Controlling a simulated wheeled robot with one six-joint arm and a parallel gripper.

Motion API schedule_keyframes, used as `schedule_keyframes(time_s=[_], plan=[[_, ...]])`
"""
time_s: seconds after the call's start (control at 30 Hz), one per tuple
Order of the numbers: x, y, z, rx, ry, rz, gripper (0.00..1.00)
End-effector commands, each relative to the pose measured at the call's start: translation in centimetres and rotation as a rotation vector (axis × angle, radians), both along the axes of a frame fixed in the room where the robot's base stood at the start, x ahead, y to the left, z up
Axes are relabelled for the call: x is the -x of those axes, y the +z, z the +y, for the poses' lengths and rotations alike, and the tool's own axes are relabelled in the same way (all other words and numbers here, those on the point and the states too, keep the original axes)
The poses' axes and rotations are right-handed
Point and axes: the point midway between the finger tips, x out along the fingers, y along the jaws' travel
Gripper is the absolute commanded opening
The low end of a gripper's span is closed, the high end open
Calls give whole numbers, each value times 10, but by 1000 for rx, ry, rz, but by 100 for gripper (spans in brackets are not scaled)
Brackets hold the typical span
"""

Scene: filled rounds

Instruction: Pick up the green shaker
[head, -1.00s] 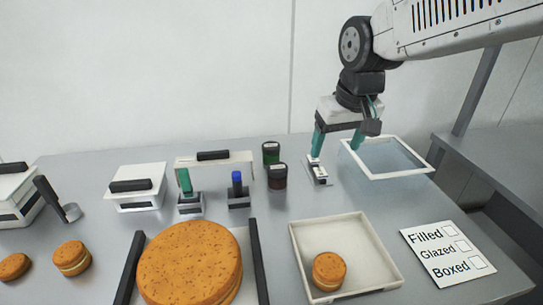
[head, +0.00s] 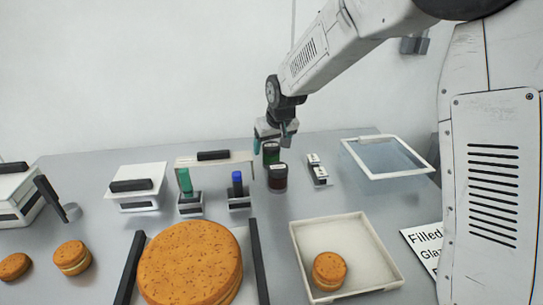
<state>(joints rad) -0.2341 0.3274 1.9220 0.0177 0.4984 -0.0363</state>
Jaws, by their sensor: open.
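The green shaker (head: 270,158) is a small dark jar with a dark lid and a green body. It stands upright on the grey table, behind a similar dark red jar (head: 277,180) that hides its lower front. My gripper (head: 271,146) is open and points down at the green shaker's top. One teal finger shows just left of the jar's lid. The other finger is mostly hidden behind dark gripper parts on the right. I cannot tell whether the fingers touch the jar.
A white rack with a green tool (head: 185,181) and a blue tool (head: 237,183) stands left of the jars. A small white block pair (head: 317,170) and a clear-bottomed tray (head: 402,174) lie right. A white tray (head: 297,262) holding a round cake is in front.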

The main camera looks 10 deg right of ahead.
Motion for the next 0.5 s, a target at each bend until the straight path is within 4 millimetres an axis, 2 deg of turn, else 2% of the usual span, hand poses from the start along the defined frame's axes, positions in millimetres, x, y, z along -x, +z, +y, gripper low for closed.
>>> schedule_keyframes(time_s=[0.2,0.5], plan=[[-12,-31,-1,1,0,4,75],[-15,-38,1,0,0,1,75]])
